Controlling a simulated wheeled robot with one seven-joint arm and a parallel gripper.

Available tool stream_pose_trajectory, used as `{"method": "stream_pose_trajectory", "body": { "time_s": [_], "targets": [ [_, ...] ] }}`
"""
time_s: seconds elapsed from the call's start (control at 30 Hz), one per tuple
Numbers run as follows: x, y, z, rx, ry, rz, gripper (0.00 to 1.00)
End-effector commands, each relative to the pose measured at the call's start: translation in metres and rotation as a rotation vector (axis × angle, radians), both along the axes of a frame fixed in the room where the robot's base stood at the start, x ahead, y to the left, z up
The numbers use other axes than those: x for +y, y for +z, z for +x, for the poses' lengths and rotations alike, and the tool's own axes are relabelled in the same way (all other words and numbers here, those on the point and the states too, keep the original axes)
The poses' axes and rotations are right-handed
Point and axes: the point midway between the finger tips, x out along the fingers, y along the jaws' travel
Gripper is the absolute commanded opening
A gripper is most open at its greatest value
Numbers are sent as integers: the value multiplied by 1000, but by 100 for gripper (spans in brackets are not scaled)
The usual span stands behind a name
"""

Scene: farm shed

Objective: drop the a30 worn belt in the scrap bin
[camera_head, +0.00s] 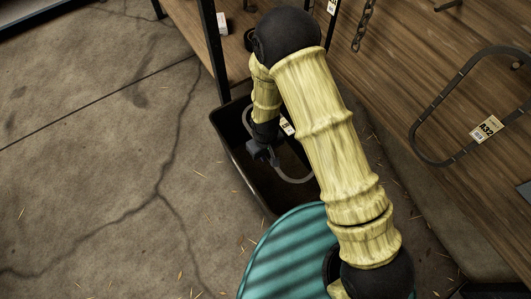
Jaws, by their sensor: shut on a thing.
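My gripper (264,156) is shut on a dark grey belt (293,180), which hangs as a loop. A small tag (287,126) shows beside my wrist; its lettering is too small to read. The belt and my gripper appear over the opening of the black scrap bin (228,146), which stands on the floor. I cannot tell how far the belt is above the bin's bottom. My arm hides the bin's right side and part of the belt.
Another belt with a tag reading A32 (487,128) hangs on the wooden board (400,85) at right. A chain (363,25) hangs near the top. A dark shelf post (214,50) rises just behind the bin. The cracked concrete floor (100,150) at left is open, with scattered straw.

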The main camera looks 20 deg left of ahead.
Motion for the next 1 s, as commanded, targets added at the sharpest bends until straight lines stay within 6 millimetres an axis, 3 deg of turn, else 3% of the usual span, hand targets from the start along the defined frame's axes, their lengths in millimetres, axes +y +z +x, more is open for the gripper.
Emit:
{"method": "stream_pose_trajectory", "body": {
  "time_s": [0.2,0.57,0.6,0.7,1.0],
  "targets": [
    [0,-15,0,-1,0,1,0],
    [0,-16,0,0,0,0,0],
    [0,-16,0,0,0,0,16],
    [0,-16,0,0,0,0,33],
    [0,-14,0,0,0,0,33]
  ]
}}
